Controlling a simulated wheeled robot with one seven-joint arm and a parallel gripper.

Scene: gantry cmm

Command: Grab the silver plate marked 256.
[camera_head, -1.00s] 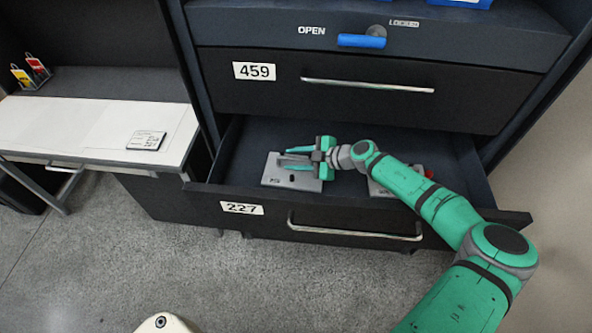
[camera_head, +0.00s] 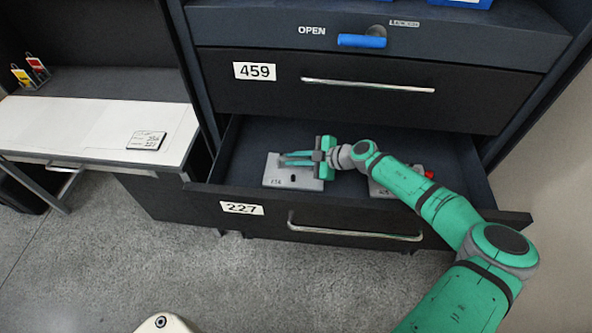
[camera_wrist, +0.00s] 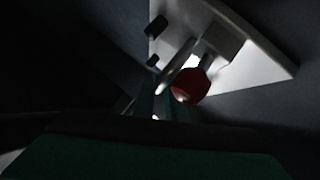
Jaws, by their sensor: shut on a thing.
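A silver plate (camera_head: 276,178) lies in the left part of the open drawer, with a small dark mark on its front face that is too small to read surely. My gripper (camera_head: 284,158) reaches over it from the right, its green fingers close together and shut on a part of it. My fingertips (camera_wrist: 168,92) meet at a metal bar beside the knob. The exact contact is dark and partly hidden.
A second silver plate (camera_head: 380,188) lies to the right in the drawer, partly behind my arm, with a red part (camera_head: 429,174) beside it. The open drawer (camera_head: 350,218) is labelled 227. The drawer above (camera_head: 270,92), labelled 459, is shut. A white desk (camera_head: 60,125) stands left.

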